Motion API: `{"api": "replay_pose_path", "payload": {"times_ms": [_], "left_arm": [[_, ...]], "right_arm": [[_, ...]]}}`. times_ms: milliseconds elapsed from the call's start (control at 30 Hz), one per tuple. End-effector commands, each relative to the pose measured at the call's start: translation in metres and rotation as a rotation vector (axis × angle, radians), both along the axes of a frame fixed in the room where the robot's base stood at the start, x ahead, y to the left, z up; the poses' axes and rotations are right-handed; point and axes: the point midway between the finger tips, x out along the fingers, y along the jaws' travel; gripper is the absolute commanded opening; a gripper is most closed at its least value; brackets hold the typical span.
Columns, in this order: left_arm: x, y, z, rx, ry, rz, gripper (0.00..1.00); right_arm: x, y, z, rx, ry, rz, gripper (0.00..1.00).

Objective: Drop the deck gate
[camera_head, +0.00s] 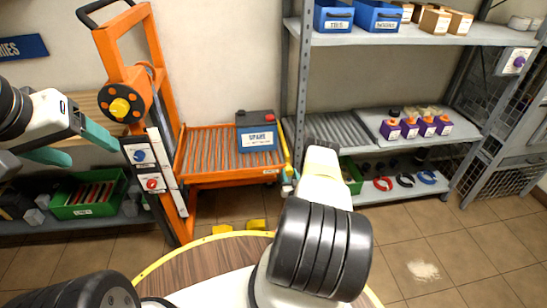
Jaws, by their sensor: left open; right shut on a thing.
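The orange lift (125,45) stands left of centre, with a roller deck (205,150) on its front. A dark blue battery with a grey top and red cap (257,135) sits at the deck's right end. The deck gate, a yellow bar (284,145), stands raised and slightly tilted at that end. My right gripper (288,186) is shut at the lower end of the yellow bar, mostly hidden by my own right arm; its exact hold is too small to see. My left gripper (75,147), with teal fingers, is open and empty left of the lift's mast.
A grey shelf rack (395,40) stands at the right, with blue bins (376,16) above and purple-labelled items (409,130) on its middle shelf. A green crate (88,195) is low at the left. A round wooden top with yellow edge (195,270) lies in front.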

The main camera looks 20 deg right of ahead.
Motion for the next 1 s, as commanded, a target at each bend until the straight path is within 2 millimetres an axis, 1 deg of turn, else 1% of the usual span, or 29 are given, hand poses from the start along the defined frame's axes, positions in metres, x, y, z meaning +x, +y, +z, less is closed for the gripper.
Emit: {"api": "replay_pose_path", "payload": {"times_ms": [267,467,667,1000], "left_arm": [[0.0000,0.0000,0.0000,0.000,0.000,0.000,0.70],[0.0000,0.0000,0.0000,0.000,0.000,0.000,0.70],[0.0000,0.0000,0.0000,0.000,0.000,0.000,0.70],[0.0000,0.0000,0.0000,0.000,0.000,0.000,0.70]], "right_arm": [[-0.0003,-0.0004,0.0000,0.027,-0.006,-0.001,0.00],[-0.0007,-0.0006,-0.0002,0.117,-0.028,-0.001,0.00],[-0.0009,-0.0011,-0.0003,0.273,-0.066,-0.002,0.00],[-0.0011,-0.0016,-0.0006,0.588,-0.142,-0.003,0.00]]}}
